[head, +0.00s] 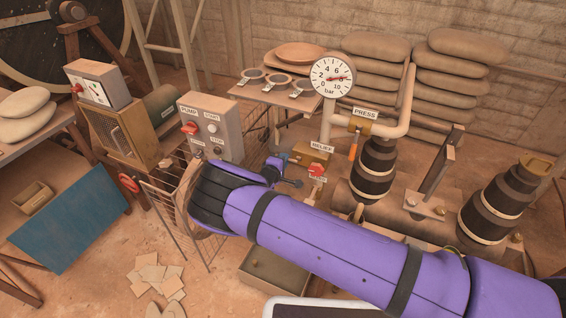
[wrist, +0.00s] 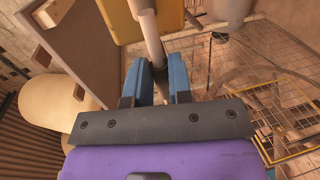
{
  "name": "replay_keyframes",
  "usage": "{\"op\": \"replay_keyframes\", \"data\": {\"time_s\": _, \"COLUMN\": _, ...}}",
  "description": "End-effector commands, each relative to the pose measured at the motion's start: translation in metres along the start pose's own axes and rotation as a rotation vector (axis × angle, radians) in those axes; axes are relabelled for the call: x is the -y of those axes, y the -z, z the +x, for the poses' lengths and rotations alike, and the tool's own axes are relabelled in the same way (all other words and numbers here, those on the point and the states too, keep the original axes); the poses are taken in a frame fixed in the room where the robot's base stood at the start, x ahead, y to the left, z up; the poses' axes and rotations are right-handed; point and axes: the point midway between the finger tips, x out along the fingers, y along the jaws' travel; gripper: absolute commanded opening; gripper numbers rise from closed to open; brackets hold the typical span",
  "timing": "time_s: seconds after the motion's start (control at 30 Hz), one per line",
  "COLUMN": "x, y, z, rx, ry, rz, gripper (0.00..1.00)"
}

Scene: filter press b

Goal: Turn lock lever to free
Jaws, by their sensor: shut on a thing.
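In the wrist view, my gripper (wrist: 156,78) has its two blue fingers closed on a pale grey-brown rod (wrist: 149,32). I cannot tell the lever's full angle.
A pump panel (head: 212,122) with a red knob stands behind my arm. The gauge (head: 332,77) has its needle pointing right. The relief valve's red handle (head: 317,169) and the press valve's orange handle (head: 353,150) are close by. A wire cage (wrist: 275,95) is at right in the wrist view.

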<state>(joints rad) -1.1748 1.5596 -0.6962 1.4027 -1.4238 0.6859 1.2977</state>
Motion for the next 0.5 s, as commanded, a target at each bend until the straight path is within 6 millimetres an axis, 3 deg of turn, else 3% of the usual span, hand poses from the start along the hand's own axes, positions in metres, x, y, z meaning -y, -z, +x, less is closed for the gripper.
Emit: {"op": "replay_keyframes", "data": {"time_s": 0.5, "x": -0.0010, "y": -0.0001, "z": -0.0011, "rx": -0.010, "ry": 0.001, "rz": 0.050, "gripper": 0.00}}
